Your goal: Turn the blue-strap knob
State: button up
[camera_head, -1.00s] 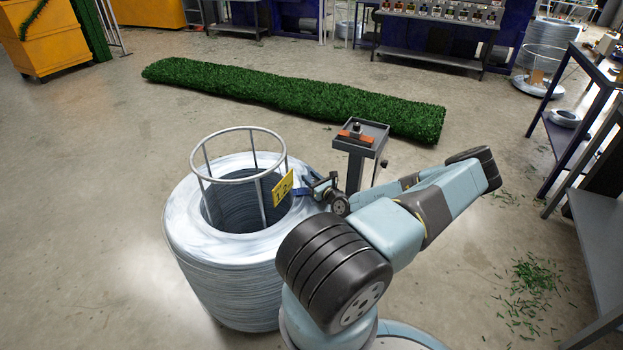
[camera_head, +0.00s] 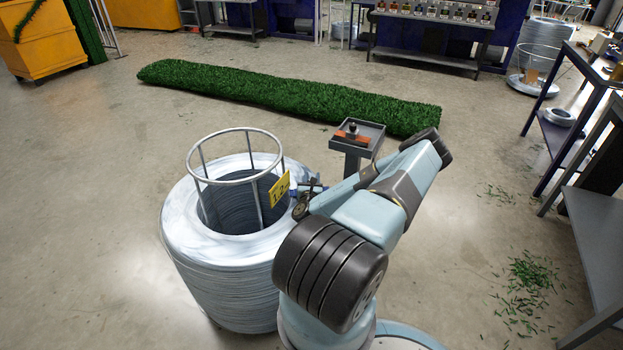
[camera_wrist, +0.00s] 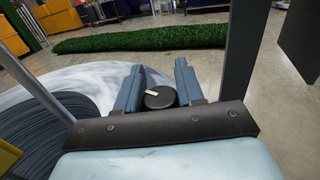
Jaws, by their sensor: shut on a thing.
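The black round knob with a pale pointer mark (camera_wrist: 160,97) sits between the two blue-grey fingers of my gripper (camera_wrist: 158,88) in the wrist view. My gripper is shut on the knob. In the head view my gripper (camera_head: 308,193) is at the right rim of the big wire coil (camera_head: 225,290), just right of the yellow tag (camera_head: 279,189). There the knob is mostly hidden by my gripper and wrist, and I cannot clearly make out the blue strap.
A ring-shaped metal frame (camera_head: 235,130) stands up from the coil's middle. A grey stand (camera_head: 357,138) with an orange-red item on top is just behind my arm. A long green hedge-like strip (camera_head: 290,97) lies beyond. Shelves (camera_head: 590,130) stand at the right; open floor lies left.

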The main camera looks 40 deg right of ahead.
jog(key=shift+a+m+g+h, duration=0.1)
jog(key=shift+m+g+h, duration=1.25)
jog(key=shift+g, duration=0.35)
jog(key=o, duration=0.8)
jog(key=shift+o, duration=0.8)
jog(key=shift+s, duration=0.1)
jog(key=v, duration=0.7)
jog(key=shift+f, duration=0.2)
jog(key=shift+r+v, duration=0.2)
jog(key=shift+v, duration=3.1)
